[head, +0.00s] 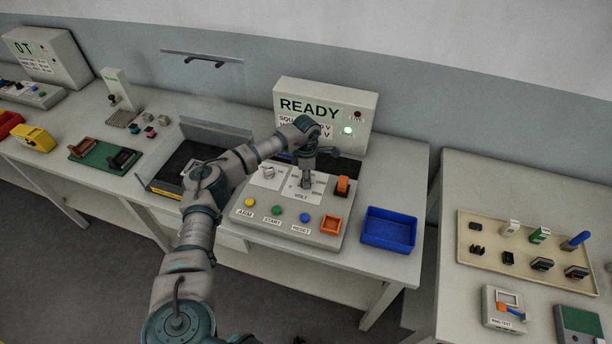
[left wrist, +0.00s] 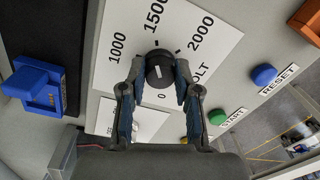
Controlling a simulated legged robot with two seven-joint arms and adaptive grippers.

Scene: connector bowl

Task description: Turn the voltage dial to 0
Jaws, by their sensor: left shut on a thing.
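The black voltage dial (left wrist: 160,70) sits on a white scale plate (left wrist: 120,25) marked 0, 1000, 1500 and 2000. A short white mark shows on its top; I cannot tell for certain which number it points to. My left gripper (left wrist: 160,76) is shut on the dial, one finger on each side, in the left wrist view. In the head view my left gripper (head: 306,181) reaches down onto the plate above the VOLT label (head: 302,196) and hides most of the dial. My right gripper is not in view.
Yellow, green and blue buttons (head: 305,217) line the front of the panel. An orange block (head: 342,187) and an orange square frame (head: 331,225) are at its right. The display (head: 318,105) reads READY with a lit green lamp. A blue tray (head: 389,230) stands right of the panel.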

